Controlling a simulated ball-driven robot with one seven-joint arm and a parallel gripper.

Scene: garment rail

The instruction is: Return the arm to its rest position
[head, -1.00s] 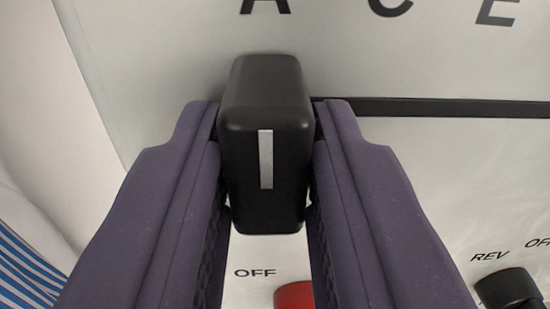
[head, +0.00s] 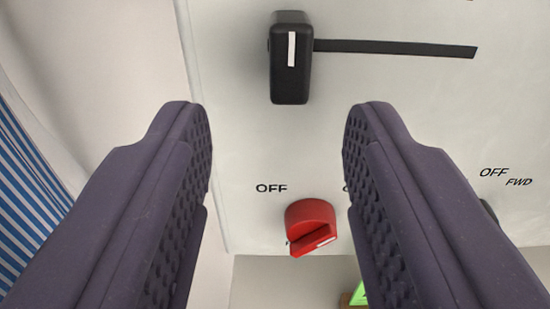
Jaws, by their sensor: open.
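My gripper (head: 277,125) is open and empty, with its two purple padded fingers wide apart at left and right of the head view. Ahead of it is a white panel (head: 400,120). A black slider knob (head: 290,70) with a white mark sits at the left end of a dark slot (head: 400,47), beyond the fingertips and apart from them. A red rotary knob (head: 311,227) shows between the fingers, below the slider. My arm itself is out of view.
A blue and white striped cloth (head: 25,190) hangs at the left, beside a pale surface. A dark knob at the right is mostly hidden behind the right finger. A small green thing (head: 360,296) shows at the bottom. The space between the fingers is free.

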